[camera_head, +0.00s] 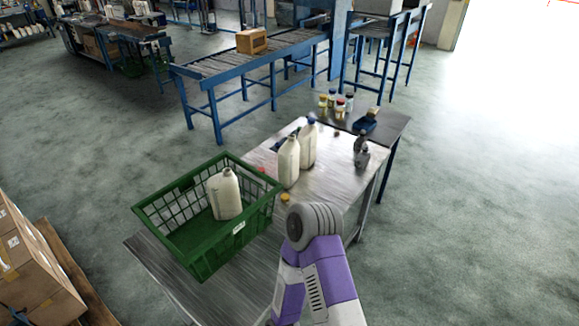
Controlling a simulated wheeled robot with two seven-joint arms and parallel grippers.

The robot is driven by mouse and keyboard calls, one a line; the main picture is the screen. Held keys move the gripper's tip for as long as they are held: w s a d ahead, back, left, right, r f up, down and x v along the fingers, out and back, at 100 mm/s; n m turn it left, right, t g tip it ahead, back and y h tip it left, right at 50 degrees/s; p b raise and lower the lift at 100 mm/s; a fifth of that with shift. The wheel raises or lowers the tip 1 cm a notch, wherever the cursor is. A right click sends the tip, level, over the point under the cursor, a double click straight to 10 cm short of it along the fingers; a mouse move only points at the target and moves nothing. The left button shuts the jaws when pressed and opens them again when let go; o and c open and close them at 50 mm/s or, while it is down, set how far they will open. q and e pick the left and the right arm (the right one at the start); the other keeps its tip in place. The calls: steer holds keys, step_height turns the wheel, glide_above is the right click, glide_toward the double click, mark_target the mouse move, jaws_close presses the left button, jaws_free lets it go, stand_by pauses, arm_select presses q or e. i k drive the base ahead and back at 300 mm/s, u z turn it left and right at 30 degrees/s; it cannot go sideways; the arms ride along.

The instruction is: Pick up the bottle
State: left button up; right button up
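A white jug-shaped bottle (226,196) stands in the green crate (203,262) on the metal table (215,295). Two more white bottles stand upright on the table behind and right of the crate: a nearer one (289,163) and a farther one with a blue cap (308,147). One of my purple and white arms rises from the bottom edge, right of the crate. Its grey rounded joint shows in front of the table. Neither gripper shows, and no bottle is seen held.
A small grey device (361,150) stands on the table's right part. Several small jars (338,102) and a blue tray (364,125) sit on a dark table behind. A yellow cap (285,198) lies beside the crate. Cardboard boxes (35,262) stand at left. Floor at right is clear.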

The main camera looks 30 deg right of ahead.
mark_target(288, 154)
steer(key=k, duration=0.45)
steer(key=z, duration=2.25)
steer(key=i, duration=2.4)
steer(key=u, duration=2.4)
